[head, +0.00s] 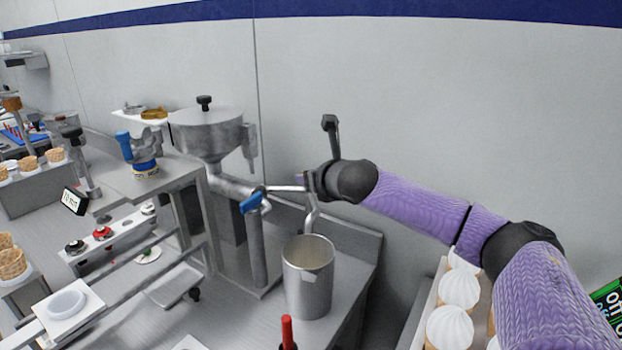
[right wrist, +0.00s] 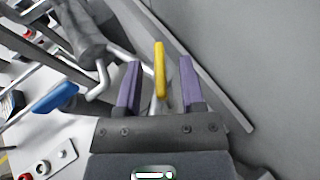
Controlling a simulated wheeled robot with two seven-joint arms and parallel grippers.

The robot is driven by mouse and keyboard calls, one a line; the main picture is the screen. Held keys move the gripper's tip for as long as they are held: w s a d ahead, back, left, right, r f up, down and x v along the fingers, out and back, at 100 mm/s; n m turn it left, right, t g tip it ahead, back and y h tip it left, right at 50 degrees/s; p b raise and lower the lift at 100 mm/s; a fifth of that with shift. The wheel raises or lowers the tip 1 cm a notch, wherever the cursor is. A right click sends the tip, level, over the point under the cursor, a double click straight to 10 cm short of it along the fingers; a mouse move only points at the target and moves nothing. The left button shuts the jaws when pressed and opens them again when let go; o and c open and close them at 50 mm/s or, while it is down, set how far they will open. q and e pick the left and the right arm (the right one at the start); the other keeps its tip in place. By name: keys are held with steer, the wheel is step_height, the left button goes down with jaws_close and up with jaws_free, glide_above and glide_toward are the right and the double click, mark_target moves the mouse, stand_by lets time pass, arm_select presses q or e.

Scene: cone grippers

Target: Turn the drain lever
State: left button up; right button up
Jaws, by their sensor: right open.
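A steel hopper (head: 208,132) with a slanted outlet pipe stands against the wall. The pipe carries a blue lever (head: 252,202), also in the right wrist view (right wrist: 54,98). A yellow lever (right wrist: 160,72) sits further along the pipework in the right wrist view and is hidden in the head view. I cannot tell from its looks which lever is the drain lever. My right gripper (head: 310,184) is open at the pipe's end. Its purple fingers (right wrist: 160,66) lie on either side of the yellow lever, with visible gaps. My left gripper is not in view.
A steel cup (head: 308,275) stands below the pipe end. A tray of white swirled cones (head: 460,290) lies beneath my right arm. A red-tipped bottle (head: 287,332) is at the front. The wall is close behind the pipe.

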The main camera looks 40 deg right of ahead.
steer(key=shift+w+f, duration=0.15)
steer(key=shift+w, duration=0.1)
jaws_close()
